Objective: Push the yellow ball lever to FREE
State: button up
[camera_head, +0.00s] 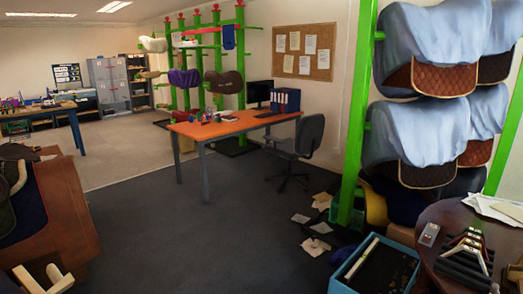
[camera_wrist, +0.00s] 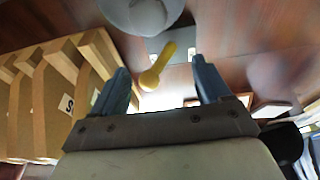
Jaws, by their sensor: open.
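The yellow ball lever (camera_wrist: 149,79) shows in the wrist view. Its round end points down and to the left, and its arm rises to the upper right. My gripper (camera_wrist: 159,64) is open, with one blue-grey finger on each side of the lever in the picture. Gaps show between the lever and both fingers; I cannot tell the depth between them. A pale round part (camera_wrist: 142,14) is at the top, just above the lever. I cannot read any FREE mark. I cannot make out the lever or my gripper in the head view.
A wooden slotted rack (camera_wrist: 62,92) with an S label stands left of my gripper in the wrist view. In the head view, a round dark table (camera_head: 437,213) at lower right bears small items. A blue crate (camera_head: 340,281) is beside it, below saddle racks (camera_head: 352,120).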

jog(key=shift+w+d, duration=1.85)
jog(key=shift+w, duration=0.05)
dwell(0.3)
jog(key=shift+r, duration=0.15)
jog(key=shift+s+a+r, duration=0.1)
jog(key=shift+r, duration=1.35)
jog(key=shift+s+a+r, duration=0.1)
jog(key=shift+r, duration=1.3)
